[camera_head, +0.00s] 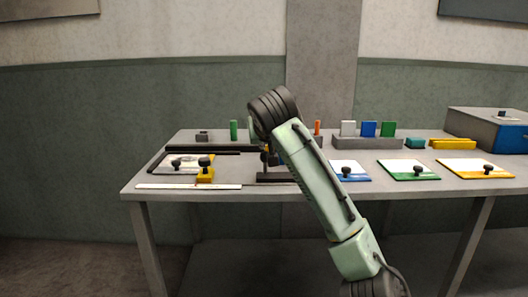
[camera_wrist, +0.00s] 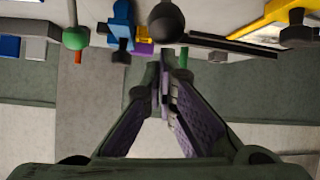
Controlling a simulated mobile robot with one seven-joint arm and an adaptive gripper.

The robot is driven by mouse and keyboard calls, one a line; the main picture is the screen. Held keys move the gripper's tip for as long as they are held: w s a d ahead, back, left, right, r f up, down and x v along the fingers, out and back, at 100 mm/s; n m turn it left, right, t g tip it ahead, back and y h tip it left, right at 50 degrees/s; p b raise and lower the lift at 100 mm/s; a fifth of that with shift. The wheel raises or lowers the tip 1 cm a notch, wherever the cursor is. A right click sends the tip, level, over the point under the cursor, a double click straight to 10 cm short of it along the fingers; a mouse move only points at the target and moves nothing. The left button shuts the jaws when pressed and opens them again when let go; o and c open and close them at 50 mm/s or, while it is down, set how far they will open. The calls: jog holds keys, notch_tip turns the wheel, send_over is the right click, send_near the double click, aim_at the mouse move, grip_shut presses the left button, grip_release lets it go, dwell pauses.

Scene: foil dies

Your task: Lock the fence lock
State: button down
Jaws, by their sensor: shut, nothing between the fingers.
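No part is clearly marked as the fence lock. A long black bar, perhaps the fence (camera_head: 210,149), runs along the back of the left work area; a black bar also shows in the wrist view (camera_wrist: 232,46). Near the bar's end, the wrist view shows a dark round knob (camera_wrist: 166,20), a blue lever-like part (camera_wrist: 122,28) and a green ball (camera_wrist: 76,38). I cannot tell which of these is the lock. My gripper (camera_wrist: 166,75) is shut and empty, its fingertips close to the dark knob in the picture; contact cannot be told. My arm hides this spot in the head view.
A yellow block with a black knob (camera_head: 205,173) stands by a knobbed plate (camera_head: 180,163) at left. A white strip (camera_head: 190,186) lies along the front edge. Blue, green (camera_head: 408,169) and yellow (camera_head: 474,168) plates lie right. A grey-blue box (camera_head: 490,128) stands far right.

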jog(key=shift+s+f+t+b, duration=0.2)
jog(key=shift+s+t+b, duration=0.3)
jog(key=shift+b, duration=0.25)
jog(key=shift+r, duration=0.1)
jog(key=s+r+p, duration=0.2)
jog(key=s+r, duration=0.4)
jog(key=r, duration=0.1)
jog(key=shift+r, duration=0.2)
dwell(0.3)
